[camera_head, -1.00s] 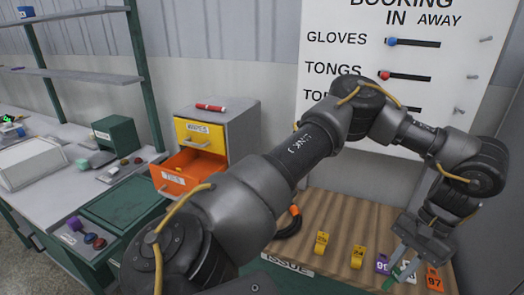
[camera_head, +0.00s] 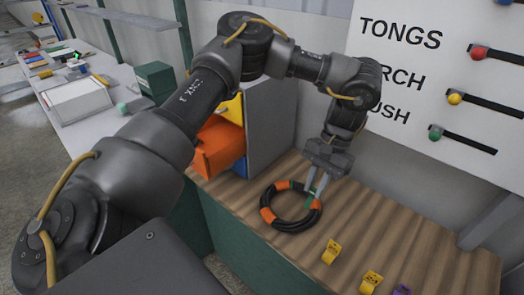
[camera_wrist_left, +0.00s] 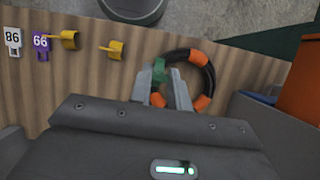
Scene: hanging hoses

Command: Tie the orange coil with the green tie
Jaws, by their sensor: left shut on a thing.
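The orange coil is a black hose ring with orange bands (camera_head: 268,215), lying flat on the wooden bench top. It also shows in the left wrist view (camera_wrist_left: 197,57), just beyond my fingers. My left gripper (camera_head: 317,186) points down at the coil's back right edge. It is shut on the green tie (camera_head: 309,202), which shows between the fingertips in the left wrist view (camera_wrist_left: 159,71). The tie overlaps the coil's right rim in the head view; I cannot tell whether they touch. My right gripper is not in view.
Yellow tags (camera_head: 331,251) stand on the bench in front right of the coil, with a purple tag (camera_head: 402,289) beyond. The open orange drawer (camera_head: 216,147) juts out left of the coil. A wall board (camera_head: 430,70) with coloured knobs stands behind.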

